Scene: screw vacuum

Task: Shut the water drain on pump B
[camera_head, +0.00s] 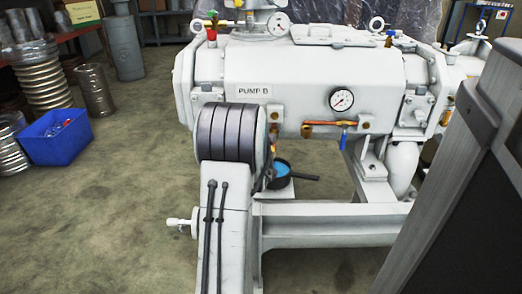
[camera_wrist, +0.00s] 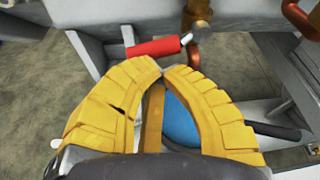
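Pump B (camera_head: 300,72) is a large white machine with a name plate (camera_head: 254,90) in the head view. In the wrist view a brass valve (camera_wrist: 198,14) hangs at the top, with a red-gripped lever (camera_wrist: 153,48) sticking out sideways to the left. My gripper (camera_wrist: 162,70) has yellow ribbed fingers whose tips come together just below the lever. It looks shut with nothing held, and I cannot tell whether it touches the lever. In the head view my own arm hides the gripper and the red lever.
A dark pan (camera_head: 283,172) with blue contents sits below the pump; the blue (camera_wrist: 180,125) shows between my fingers. A blue-handled valve (camera_head: 343,138) and a gauge (camera_head: 341,99) are to the right. A blue bin (camera_head: 56,136) stands left on open floor.

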